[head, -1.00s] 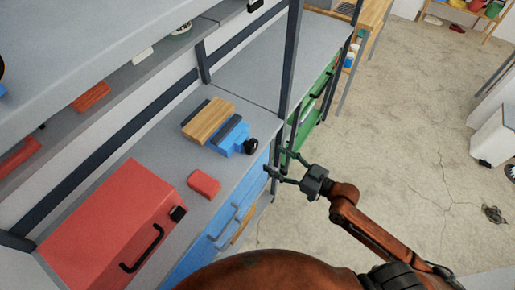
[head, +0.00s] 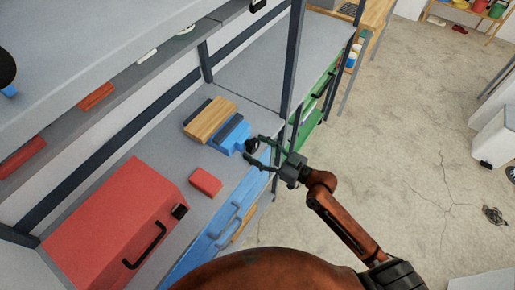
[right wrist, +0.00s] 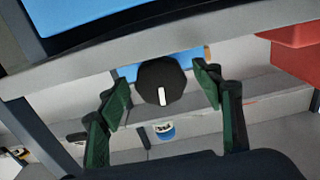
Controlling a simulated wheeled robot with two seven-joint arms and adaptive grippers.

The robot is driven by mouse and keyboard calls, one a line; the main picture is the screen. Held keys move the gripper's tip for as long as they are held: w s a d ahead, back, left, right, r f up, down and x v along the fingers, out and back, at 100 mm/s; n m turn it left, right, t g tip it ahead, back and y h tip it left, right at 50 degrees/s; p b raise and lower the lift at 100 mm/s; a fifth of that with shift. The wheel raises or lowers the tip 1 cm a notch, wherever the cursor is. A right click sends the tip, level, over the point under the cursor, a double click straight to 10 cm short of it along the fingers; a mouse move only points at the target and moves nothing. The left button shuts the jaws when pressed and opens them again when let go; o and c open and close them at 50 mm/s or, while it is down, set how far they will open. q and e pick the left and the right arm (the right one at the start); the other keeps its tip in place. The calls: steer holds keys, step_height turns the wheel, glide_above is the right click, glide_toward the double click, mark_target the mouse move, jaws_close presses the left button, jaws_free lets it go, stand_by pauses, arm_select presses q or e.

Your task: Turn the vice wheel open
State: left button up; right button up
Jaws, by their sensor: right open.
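The blue vice (head: 231,136) sits on the grey workbench and has a wooden block (head: 209,120) between its dark jaws. Its black wheel (head: 251,146) faces the bench's front edge. In the right wrist view the wheel (right wrist: 161,84) is a dark knob with a white mark pointing down the picture. My right gripper (head: 258,153) is open, with its green fingers at the wheel. In the right wrist view the fingers (right wrist: 161,90) stand on either side of the wheel, with gaps showing, so they do not grip it. My left gripper is out of view.
A red toolbox (head: 115,225) and a small red block (head: 206,181) are on the bench nearer to me. A dark shelf post (head: 292,65) rises just beyond the vice. Blue drawers (head: 225,222) are below. The floor to the right is open.

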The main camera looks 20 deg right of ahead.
steer(key=shift+c, duration=0.2)
steer(key=c, duration=1.1)
steer(key=shift+n, duration=0.9)
steer(key=o, duration=1.1)
steer(key=shift+o, duration=0.2)
steer(key=shift+d, duration=0.1)
steer(key=v, duration=1.2)
